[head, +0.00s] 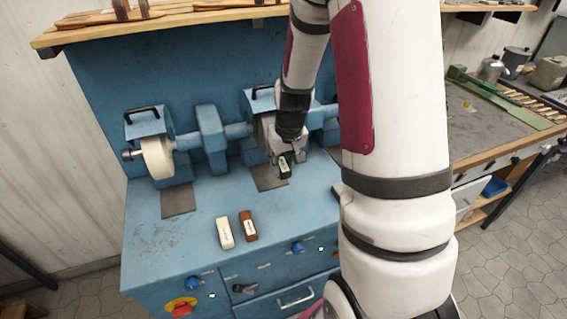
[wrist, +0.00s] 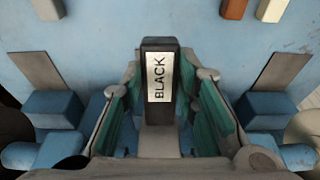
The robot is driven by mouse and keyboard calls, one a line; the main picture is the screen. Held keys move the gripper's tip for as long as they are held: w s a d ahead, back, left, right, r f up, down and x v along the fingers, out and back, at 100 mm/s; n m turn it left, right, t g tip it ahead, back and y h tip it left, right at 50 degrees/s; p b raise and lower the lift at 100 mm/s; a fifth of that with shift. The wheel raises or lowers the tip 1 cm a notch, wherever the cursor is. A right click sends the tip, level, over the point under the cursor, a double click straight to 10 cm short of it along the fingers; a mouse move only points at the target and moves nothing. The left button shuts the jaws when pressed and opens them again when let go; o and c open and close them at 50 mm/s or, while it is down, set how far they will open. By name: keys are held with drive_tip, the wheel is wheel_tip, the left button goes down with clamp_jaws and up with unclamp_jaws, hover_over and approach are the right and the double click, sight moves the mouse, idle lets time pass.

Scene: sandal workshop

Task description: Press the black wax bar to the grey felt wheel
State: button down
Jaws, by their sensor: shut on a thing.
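My gripper (head: 282,160) is shut on the black wax bar (head: 284,172) and holds it above the blue bench. In the wrist view the bar (wrist: 148,60) stands between the two green-padded fingers (wrist: 160,97), with its white BLACK label facing the camera. In the head view a grey wheel (head: 266,128) shows just behind my gripper, mostly hidden by it. A dark wheel edge (wrist: 10,125) shows at the left of the wrist view. I see no contact between bar and wheel.
A cream wheel (head: 157,157) is at the left of the blue machine (head: 210,130). A white bar (head: 225,233) and a brown bar (head: 248,226) lie on the bench front. Dark plates (head: 178,200) lie below the wheels. Bench between plates is clear.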

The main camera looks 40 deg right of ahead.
drive_tip(key=shift+w+d+r, duration=0.15)
drive_tip(key=shift+w+d, duration=0.05)
drive_tip(key=shift+w, duration=0.45)
idle(2.6)
drive_tip(key=shift+s, duration=0.1)
idle(0.6)
drive_tip(key=s+a+f+p, duration=0.1)
drive_tip(key=s+a+p, duration=0.1)
drive_tip(key=s, duration=0.4)
drive_tip(key=shift+s+f+p, duration=0.3)
drive_tip(key=shift+f+p, duration=0.1)
drive_tip(key=shift+p, duration=0.4)
drive_tip(key=shift+s, duration=0.1)
